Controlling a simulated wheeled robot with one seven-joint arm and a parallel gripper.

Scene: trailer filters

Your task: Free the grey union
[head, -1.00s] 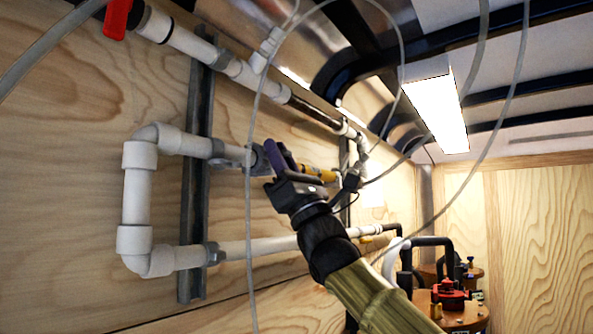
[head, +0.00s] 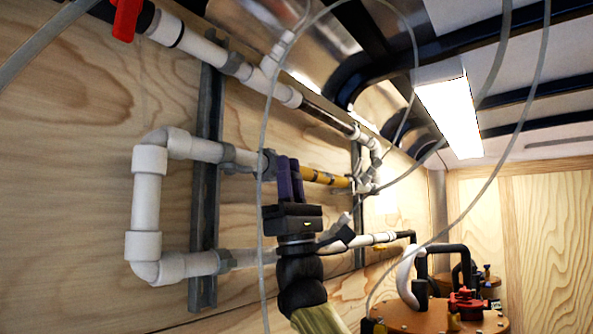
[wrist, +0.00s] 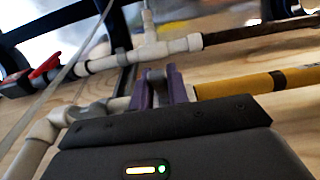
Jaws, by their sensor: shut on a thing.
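My gripper (head: 290,178) has purple fingers pointing up at the middle pipe run on the plywood wall. It is shut on the grey union (head: 268,162), whose left part shows just left of the fingers in the head view. In the wrist view my gripper (wrist: 160,86) has a bit of the grey union (wrist: 156,76) between its fingers. A white pipe (head: 205,149) leads to the union from the left. A yellow pipe (head: 325,178) with dark bands runs away on the right. The fingers hide much of the union, so I cannot tell whether it is loose.
A white pipe with a red valve handle (head: 126,18) runs above. A lower white pipe (head: 185,266) passes behind my wrist. Thin clear hoses (head: 262,215) hang in front of the wall. Copper-coloured tanks (head: 425,318) stand at the lower right. A lamp (head: 448,115) is overhead.

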